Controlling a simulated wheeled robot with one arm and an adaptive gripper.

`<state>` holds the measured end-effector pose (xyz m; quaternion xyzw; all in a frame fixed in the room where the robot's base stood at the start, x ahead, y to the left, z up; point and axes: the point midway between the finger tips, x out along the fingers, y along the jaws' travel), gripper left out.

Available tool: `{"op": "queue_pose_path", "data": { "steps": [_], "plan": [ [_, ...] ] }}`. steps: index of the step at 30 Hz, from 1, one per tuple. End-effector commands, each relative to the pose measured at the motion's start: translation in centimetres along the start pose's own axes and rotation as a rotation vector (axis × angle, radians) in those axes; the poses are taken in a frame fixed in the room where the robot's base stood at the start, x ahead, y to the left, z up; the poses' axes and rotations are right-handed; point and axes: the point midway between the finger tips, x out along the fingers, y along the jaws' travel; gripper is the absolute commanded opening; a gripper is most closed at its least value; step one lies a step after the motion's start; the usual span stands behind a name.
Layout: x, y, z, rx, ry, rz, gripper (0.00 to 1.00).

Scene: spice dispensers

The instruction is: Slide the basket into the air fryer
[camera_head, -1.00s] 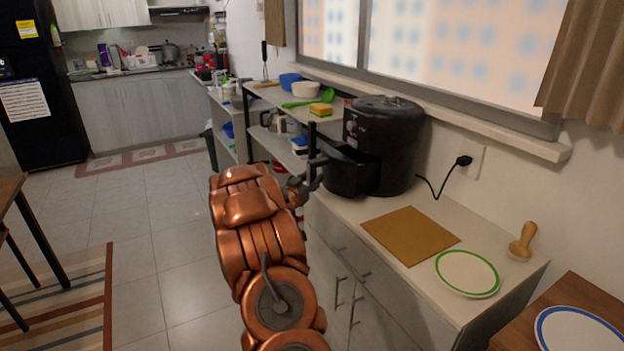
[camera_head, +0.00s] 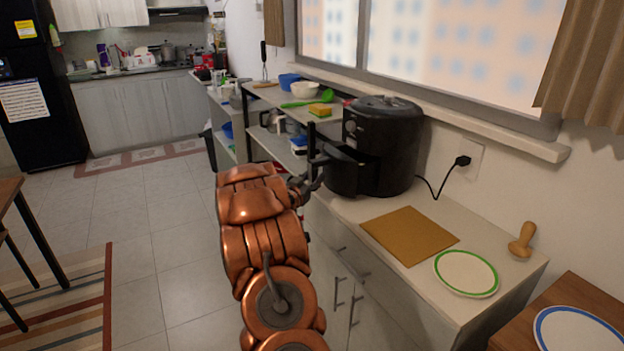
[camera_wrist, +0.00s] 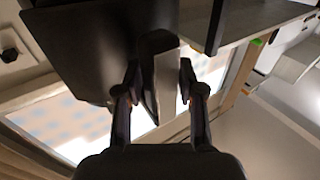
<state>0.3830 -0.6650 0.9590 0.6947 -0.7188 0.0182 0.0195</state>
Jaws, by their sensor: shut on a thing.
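The black air fryer (camera_head: 398,140) stands upright on the white counter against the wall under the window. Its dark basket (camera_head: 346,175) sticks partly out of the front, toward the left, with a dark opening along its top. My gripper (camera_head: 314,170) is at the basket's front, at the handle. In the wrist view my gripper (camera_wrist: 160,84) has its two fingers on either side of the handle (camera_wrist: 163,78), with the basket's dark body (camera_wrist: 88,50) beyond. The exact finger contact is hard to see. The basket's inside is hidden.
A brown board (camera_head: 410,236), a green-rimmed plate (camera_head: 467,272) and a wooden pestle-like tool (camera_head: 522,240) lie on the counter to the right. A black cord runs from the fryer to a wall socket (camera_head: 468,162). Shelves with bowls (camera_head: 306,89) stand behind, on the left.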

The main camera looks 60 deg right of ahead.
Motion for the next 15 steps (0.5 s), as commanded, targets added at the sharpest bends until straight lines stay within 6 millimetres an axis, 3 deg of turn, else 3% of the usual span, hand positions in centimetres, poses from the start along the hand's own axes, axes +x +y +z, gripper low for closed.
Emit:
{"op": "queue_pose_path", "data": {
  "steps": [15],
  "plan": [
    [1.07,0.67,-0.1,0.0,0.003,0.001,0.0]
  ]
}}
